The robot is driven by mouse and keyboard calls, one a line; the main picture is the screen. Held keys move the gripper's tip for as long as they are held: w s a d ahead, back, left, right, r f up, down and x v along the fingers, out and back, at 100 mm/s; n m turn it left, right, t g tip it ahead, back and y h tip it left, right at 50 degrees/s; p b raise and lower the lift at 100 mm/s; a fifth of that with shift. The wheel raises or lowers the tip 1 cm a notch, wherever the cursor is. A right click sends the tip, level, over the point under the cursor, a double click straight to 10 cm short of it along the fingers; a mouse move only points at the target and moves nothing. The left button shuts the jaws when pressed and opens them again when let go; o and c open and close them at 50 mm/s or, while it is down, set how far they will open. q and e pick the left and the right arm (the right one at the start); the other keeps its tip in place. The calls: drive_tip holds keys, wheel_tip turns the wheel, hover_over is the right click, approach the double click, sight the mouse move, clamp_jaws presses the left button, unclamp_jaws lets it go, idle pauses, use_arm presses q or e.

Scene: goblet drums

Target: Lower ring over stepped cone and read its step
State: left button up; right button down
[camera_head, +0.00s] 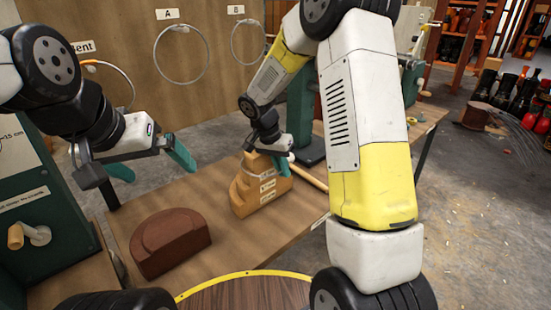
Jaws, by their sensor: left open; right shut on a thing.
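The stepped wooden cone (262,192), cut flat on one side with small labels on its steps, stands upright on the workbench (190,190). My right gripper (284,166) is at its upper right side, shut on what looks like the small grip of a thin ring. The ring itself is barely visible; a thin pale line crosses the cone's upper steps, and I cannot tell whether it touches them. My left gripper (151,164) is open and empty, left of the cone and above the bench.
A reddish-brown stepped block (170,241) lies on the bench in front. Wire rings A (156,67) and B (233,52) hang on the back board, with another ring (127,84) under a partly hidden "Bent" label. A wooden stick (311,178) lies right of the cone.

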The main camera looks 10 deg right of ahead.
drive_tip(key=shift+f, duration=0.3)
drive_tip(key=c, duration=2)
unclamp_jaws()
drive_tip(key=o, duration=0.4)
drive_tip(key=shift+o, duration=0.2)
drive_tip(key=o, duration=0.5)
drive_tip(key=shift+o, duration=0.2)
